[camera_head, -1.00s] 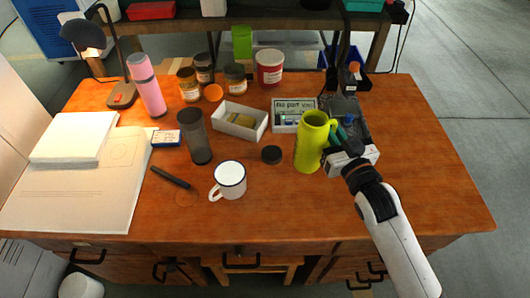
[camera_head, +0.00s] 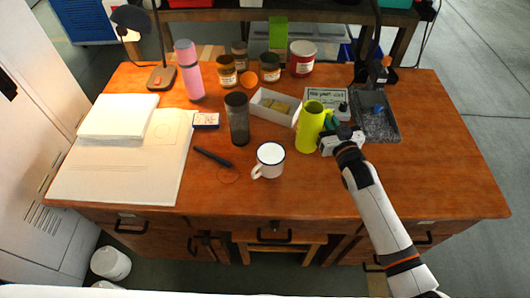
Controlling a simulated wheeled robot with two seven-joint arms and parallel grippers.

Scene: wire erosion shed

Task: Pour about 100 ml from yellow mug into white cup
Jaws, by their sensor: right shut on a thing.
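The yellow mug (camera_head: 309,131) is a tall yellow-green vessel, close to upright, right of and behind the white cup. My right gripper (camera_head: 333,132) is shut on its handle side, on the right; the fingertips are partly hidden. I cannot tell whether the mug's base touches the table. The white cup (camera_head: 268,162) stands upright on the table with a dark rim and its handle to the left. The gap between mug and cup is small. What is inside the mug is hidden. My left gripper is out of view.
A dark grey tumbler (camera_head: 237,118) stands left of the cup, with a black marker (camera_head: 213,157) nearby. A white open box (camera_head: 262,109) lies behind the mug and a dark tray (camera_head: 376,118) to its right. The front table strip (camera_head: 330,195) is clear.

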